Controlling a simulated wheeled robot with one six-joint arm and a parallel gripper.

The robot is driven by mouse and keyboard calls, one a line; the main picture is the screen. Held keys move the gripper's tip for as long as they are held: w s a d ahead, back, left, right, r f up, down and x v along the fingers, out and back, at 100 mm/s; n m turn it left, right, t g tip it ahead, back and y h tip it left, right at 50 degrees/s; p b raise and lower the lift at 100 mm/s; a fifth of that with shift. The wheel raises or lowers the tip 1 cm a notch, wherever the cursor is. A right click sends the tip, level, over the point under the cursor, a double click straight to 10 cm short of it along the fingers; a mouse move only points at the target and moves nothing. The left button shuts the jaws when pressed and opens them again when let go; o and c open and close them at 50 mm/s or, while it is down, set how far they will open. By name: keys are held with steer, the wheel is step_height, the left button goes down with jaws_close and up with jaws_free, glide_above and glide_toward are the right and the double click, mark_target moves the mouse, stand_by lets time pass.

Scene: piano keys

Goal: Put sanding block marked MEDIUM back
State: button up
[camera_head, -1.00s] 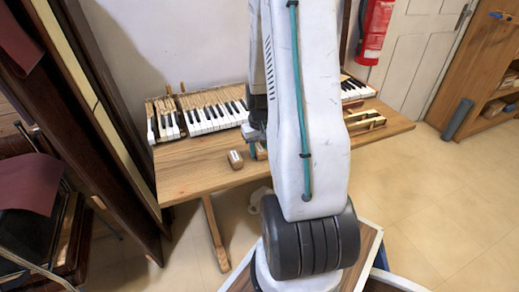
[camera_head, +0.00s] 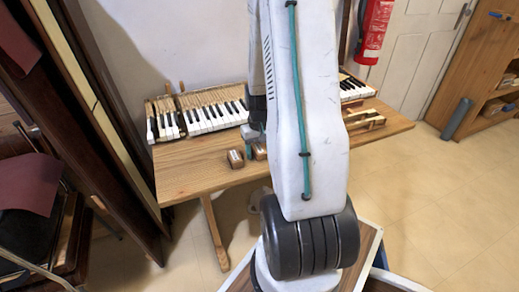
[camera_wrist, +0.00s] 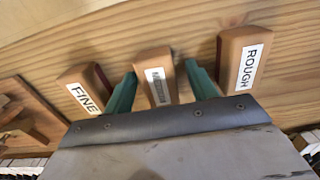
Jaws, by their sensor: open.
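The middle sanding block (camera_wrist: 158,75) stands on the wooden table top between my gripper's two green fingers in the wrist view. Its white label is too blurred to read surely. My gripper (camera_wrist: 160,88) is open, with a finger on each side of that block; I cannot tell whether either touches it. A block marked FINE (camera_wrist: 84,92) is to the left and a block marked ROUGH (camera_wrist: 243,60) to the right. In the head view, my gripper is low over the table, largely hidden by my arm. Two blocks show there, one left of a green finger (camera_head: 235,158), one right (camera_head: 260,151).
The table (camera_head: 185,180) carries a piano keyboard (camera_head: 212,115) along its back. Wooden parts (camera_head: 365,121) lie at its right side. Bare table top lies left of the blocks. A dark upright panel (camera_head: 95,120) stands at the left.

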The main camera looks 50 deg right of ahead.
mark_target(259, 148)
step_height(259, 148, up, 12)
steer(key=w+a+r+n, duration=0.1)
steer(key=a+r+n, duration=0.1)
steer(key=a+r, duration=0.7)
steer(key=s+a+r+n, duration=0.2)
steer(key=s+a+r, duration=0.2)
steer(key=s+a, duration=0.3)
steer(key=s+a+r+n+t, duration=0.1)
steer(key=s+a+r, duration=0.3)
steer(key=a, duration=1)
steer(key=s+n, duration=0.1)
steer(key=s, duration=0.1)
steer(key=shift+s, duration=0.35)
steer(key=shift+a, duration=0.1)
